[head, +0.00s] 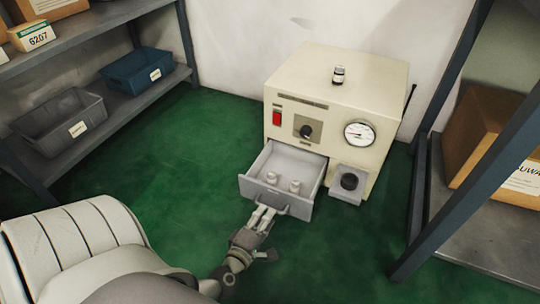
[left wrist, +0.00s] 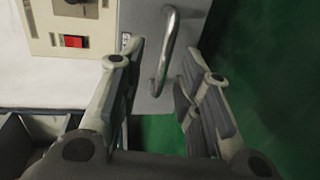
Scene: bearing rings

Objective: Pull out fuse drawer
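The fuse drawer (head: 253,188) is grey and stands pulled out from the lower left front of a cream machine (head: 380,85). Two small white cylindrical pieces (head: 294,186) are visible inside it. My left gripper (head: 264,212) is at the drawer front, by the handle. In the left wrist view the metal bar handle (left wrist: 166,55) lies between the two spread fingers of the left gripper (left wrist: 162,62), with visible gaps on both sides. The grey drawer front (left wrist: 147,100) is behind it. My right gripper is not in view.
A gauge (head: 359,134), a red switch (head: 277,118) and a dark knob (head: 349,181) are on the machine. A shelf with bins (head: 60,118) stands left; a rack with boxes (head: 490,135) stands right. The green floor before the drawer is free.

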